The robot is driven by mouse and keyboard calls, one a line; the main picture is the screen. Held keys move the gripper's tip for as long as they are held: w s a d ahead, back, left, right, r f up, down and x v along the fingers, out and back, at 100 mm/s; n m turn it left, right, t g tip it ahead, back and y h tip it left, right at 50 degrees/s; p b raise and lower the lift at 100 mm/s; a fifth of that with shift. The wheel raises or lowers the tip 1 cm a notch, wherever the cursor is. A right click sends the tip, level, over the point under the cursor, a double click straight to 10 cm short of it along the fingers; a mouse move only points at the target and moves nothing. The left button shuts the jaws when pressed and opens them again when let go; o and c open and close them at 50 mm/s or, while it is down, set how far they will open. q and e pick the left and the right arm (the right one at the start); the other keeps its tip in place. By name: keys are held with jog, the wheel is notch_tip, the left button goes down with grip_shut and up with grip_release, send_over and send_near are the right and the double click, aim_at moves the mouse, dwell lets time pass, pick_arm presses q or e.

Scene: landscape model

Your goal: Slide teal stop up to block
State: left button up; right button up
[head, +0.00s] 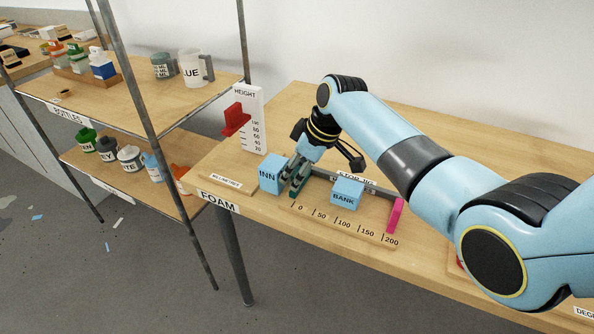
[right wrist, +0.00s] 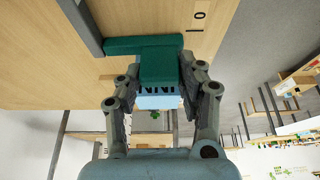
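The teal stop (right wrist: 158,62) is a T-shaped piece on a dark rail, seen in the right wrist view between my right gripper's fingers (right wrist: 162,72). The fingers touch both its sides. In the head view my right gripper (head: 292,178) points down at the scale's zero end and mostly hides the stop. A light blue block marked INN (head: 269,175) stands just left of it; part of it shows behind the stop in the wrist view (right wrist: 158,101). Whether stop and block touch is unclear. A second blue block, BANK (head: 346,193), stands farther right. My left gripper is out of view.
A pink stop (head: 396,215) stands at the scale's 200 end. The number scale (head: 345,224) runs along the front. A white HEIGHT gauge with a red slider (head: 236,120) stands behind left. A shelf rack with bottles (head: 150,95) is at the left.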

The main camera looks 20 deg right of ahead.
grip_shut()
jog(key=s+d+p, duration=0.4)
jog(key=s+p, duration=0.1)
jog(key=shift+d+r, duration=0.15)
jog(key=shift+r, duration=0.05)
jog(key=shift+s+d+f, duration=0.15)
jog(key=shift+s+d, duration=0.1)
jog(key=shift+d, duration=0.05)
jog(key=o, duration=0.7)
grip_release()
jog(key=shift+a, duration=0.1)
